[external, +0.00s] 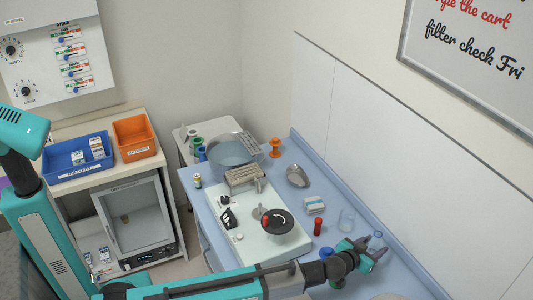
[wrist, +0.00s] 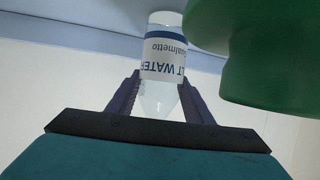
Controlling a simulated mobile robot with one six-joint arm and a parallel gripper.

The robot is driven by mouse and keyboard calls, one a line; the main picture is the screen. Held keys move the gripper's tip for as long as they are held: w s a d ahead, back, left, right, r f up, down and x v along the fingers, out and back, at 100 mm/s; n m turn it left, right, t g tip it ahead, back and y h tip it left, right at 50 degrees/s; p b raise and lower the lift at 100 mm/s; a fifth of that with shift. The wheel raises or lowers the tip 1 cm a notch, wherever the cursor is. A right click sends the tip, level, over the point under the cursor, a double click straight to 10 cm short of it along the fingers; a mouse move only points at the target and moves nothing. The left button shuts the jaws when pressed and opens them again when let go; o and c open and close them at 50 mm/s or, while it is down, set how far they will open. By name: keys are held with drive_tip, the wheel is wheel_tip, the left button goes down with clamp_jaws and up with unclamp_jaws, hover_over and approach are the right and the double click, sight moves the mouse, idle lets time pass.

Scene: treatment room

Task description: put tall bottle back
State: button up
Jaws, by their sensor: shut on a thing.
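My gripper (external: 374,246) is at the front right of the blue work surface, close to its right edge. In the wrist view its two dark fingers (wrist: 160,98) are shut on a clear bottle (wrist: 161,52). The bottle has a white label with a blue band; its lettering reads "LT WATER" and "Palmetto" upside down in this view. Its lower part narrows between the fingers. In the external view only a small blue-rimmed bit of it (external: 378,234) shows by the fingers, so its height above the surface is unclear.
A green rounded thing (wrist: 255,55) is close to the bottle's right in the wrist view. A clear beaker (external: 346,220), a red cylinder (external: 317,228) and a white-and-blue box (external: 314,205) stand near my gripper. A pale device with a dark dial (external: 276,222) is further left.

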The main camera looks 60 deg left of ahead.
drive_tip(key=shift+f, duration=0.15)
drive_tip(key=o, duration=1.2)
drive_tip(key=shift+r, duration=0.2)
drive_tip(key=b+v, duration=0.4)
drive_tip(key=v, duration=0.5)
drive_tip(key=shift+s+d, duration=0.1)
drive_tip(key=shift+s, duration=0.1)
drive_tip(key=b+v, duration=0.1)
drive_tip(key=b, duration=0.4)
drive_tip(key=shift+s+d+r+b, duration=0.1)
drive_tip(key=shift+s+b, duration=0.25)
drive_tip(key=shift+b, duration=0.05)
drive_tip(key=shift+s+d+r+b, duration=0.2)
drive_tip(key=shift+s+b, duration=0.15)
drive_tip(key=shift+b, duration=0.3)
